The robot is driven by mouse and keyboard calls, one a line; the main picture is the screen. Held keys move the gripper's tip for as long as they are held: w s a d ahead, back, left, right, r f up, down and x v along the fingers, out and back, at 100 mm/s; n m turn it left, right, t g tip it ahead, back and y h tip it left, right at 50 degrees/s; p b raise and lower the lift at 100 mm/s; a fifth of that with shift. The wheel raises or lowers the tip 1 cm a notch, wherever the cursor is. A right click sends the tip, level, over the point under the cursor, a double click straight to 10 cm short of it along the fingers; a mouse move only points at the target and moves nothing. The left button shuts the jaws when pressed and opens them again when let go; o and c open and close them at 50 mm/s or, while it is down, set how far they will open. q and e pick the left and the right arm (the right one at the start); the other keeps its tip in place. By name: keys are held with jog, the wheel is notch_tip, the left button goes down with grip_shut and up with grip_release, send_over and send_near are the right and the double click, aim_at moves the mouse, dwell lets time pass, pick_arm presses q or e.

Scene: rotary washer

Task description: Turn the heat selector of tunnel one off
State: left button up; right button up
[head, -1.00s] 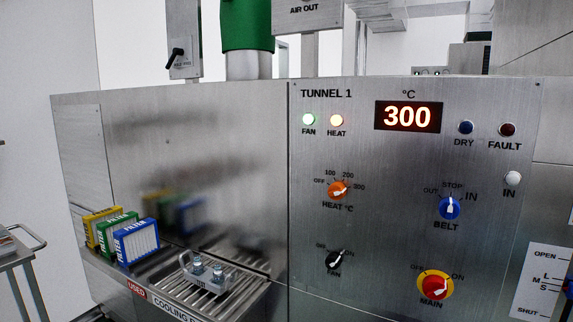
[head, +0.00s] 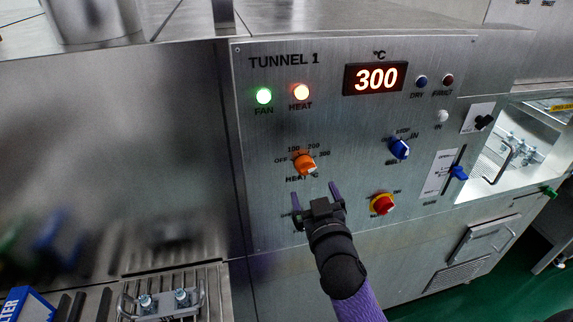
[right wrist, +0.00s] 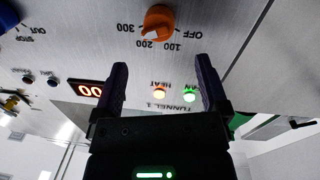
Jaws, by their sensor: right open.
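The orange heat selector (head: 304,164) is on the steel tunnel 1 panel (head: 262,195), below the lit heat lamp (head: 301,92). Its white pointer is turned away from OFF, toward the 200–300 side; the exact mark is hard to tell. The selector also shows at the top of the right wrist view (right wrist: 160,20), where lettering is upside down. My right gripper (head: 315,192) is open and empty, just below the selector in the head view. Its fingers are apart from the selector, on either side of it in the right wrist view. My left gripper is out of view.
The display (head: 376,78) reads 300 and the fan lamp (head: 264,96) is lit. The blue belt knob (head: 399,149) and red-yellow main switch (head: 382,204) are to the right. My right gripper hides the fan knob. A conveyor (head: 180,280) is at lower left.

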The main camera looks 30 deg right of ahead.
aim_at(307, 173)
jog(key=x, duration=0.7)
jog(key=shift+w+d+f, duration=0.1)
jog(key=shift+w+d, duration=0.05)
jog(key=shift+w, duration=0.1)
jog(key=c, duration=1.2)
